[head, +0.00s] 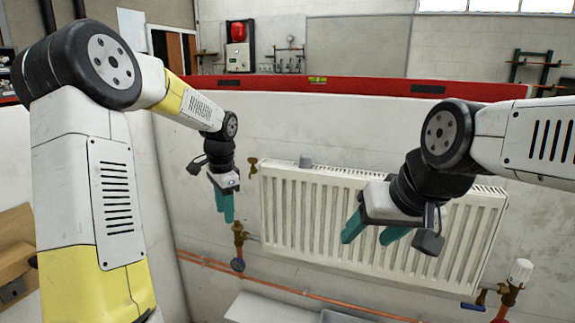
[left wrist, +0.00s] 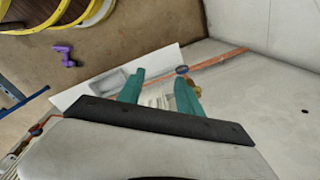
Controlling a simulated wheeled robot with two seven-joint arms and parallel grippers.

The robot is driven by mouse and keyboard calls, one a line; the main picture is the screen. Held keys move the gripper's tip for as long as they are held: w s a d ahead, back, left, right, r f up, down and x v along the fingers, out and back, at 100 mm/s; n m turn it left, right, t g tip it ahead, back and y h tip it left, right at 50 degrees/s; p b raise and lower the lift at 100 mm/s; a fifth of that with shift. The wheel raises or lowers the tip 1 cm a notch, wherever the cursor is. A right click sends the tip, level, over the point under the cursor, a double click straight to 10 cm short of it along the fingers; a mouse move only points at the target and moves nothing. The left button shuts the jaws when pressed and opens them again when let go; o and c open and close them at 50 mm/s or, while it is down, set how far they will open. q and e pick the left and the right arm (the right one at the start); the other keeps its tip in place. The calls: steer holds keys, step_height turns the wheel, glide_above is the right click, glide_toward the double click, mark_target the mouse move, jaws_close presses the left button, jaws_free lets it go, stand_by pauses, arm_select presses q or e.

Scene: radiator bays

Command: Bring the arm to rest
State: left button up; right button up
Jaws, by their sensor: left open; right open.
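My left gripper (head: 223,205) hangs with its teal fingers pointing down, left of the white radiator (head: 300,215) in the head view. In the left wrist view its two teal fingers (left wrist: 160,92) stand apart with nothing held between them. My right gripper (head: 368,232) is in front of the radiator in the head view, teal fingers apart and pointing down to the left. I see nothing held in it. The right gripper and forearm hide part of the radiator.
Brass valves (head: 239,233) and a copper pipe (head: 290,291) run left of and below the radiator. A white-capped valve (head: 519,274) stands at lower right. A purple object (left wrist: 63,54) lies on the floor near yellow-rimmed reels (left wrist: 92,12). A pale bench (head: 262,309) is below.

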arm_select(q)
steer(key=s+d+r+n+t, duration=0.2)
steer(key=s+r+n, duration=0.3)
steer(key=s+r, duration=0.7)
steer(key=s+n+t+h, duration=0.1)
steer(key=s+n, duration=0.1)
steer(key=s, duration=0.5)
steer(key=s+d+f+n+t+h, duration=0.1)
steer(key=s+n+t, duration=0.1)
steer(key=s, duration=0.5)
steer(key=shift+s+d+f+n+h, duration=0.2)
steer(key=shift+s+f+n+h, duration=0.15)
steer(key=shift+n, duration=0.25)
steer(key=shift+r, duration=0.1)
stand_by(4.7)
